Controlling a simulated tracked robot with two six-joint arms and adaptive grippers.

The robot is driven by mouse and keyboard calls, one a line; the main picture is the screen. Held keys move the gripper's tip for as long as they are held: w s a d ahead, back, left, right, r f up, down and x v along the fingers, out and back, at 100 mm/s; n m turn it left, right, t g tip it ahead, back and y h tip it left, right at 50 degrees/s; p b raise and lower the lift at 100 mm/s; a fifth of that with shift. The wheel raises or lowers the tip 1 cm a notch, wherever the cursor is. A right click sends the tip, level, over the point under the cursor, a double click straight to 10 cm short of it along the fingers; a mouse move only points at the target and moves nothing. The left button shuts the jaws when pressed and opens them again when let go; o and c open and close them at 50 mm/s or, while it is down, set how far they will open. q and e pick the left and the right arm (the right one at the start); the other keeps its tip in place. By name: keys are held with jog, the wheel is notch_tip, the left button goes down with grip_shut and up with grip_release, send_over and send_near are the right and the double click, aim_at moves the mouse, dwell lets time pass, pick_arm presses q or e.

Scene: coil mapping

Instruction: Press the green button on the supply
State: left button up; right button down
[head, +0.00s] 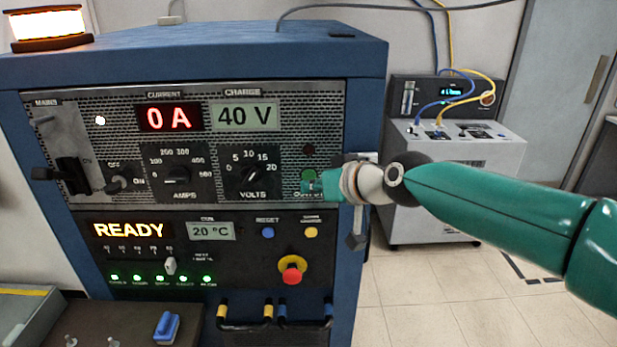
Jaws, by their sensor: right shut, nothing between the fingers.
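The blue supply cabinet (365,110) stands in front of me, with a perforated panel on its upper face. The green button (309,176) is at the right end of that panel, above a partly covered label. My right arm comes in from the right, and its gripper (324,187) is shut and empty at the green button. The gripper covers part of the button; I cannot tell whether they touch or whether the button is pressed in. The displays read 0 A, 40 V and READY. My left gripper is not in view.
A red emergency knob (292,272) on a yellow base sits below the button, near blue and yellow small buttons. A grey instrument cart (450,195) with cables stands behind my right arm. A bench edge with a blue object (166,327) is at lower left.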

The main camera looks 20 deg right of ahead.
jog(key=shift+w, duration=0.1)
jog(key=shift+w+d, duration=0.1)
jog(key=shift+w, duration=0.2)
jog(key=shift+w+d+r, duration=0.1)
jog(key=shift+w, duration=0.25)
dwell(0.7)
jog(key=shift+s, duration=0.15)
jog(key=shift+s+a+b, duration=0.25)
jog(key=shift+s+b, duration=0.05)
jog(key=shift+s, duration=0.35)
jog(key=s, duration=0.2)
jog(key=s+a, duration=0.1)
jog(key=s, duration=0.1)
jog(key=shift+s+a+p, duration=0.2)
jog(key=shift+s+p, duration=0.1)
jog(key=shift+s, duration=0.1)
dwell(0.7)
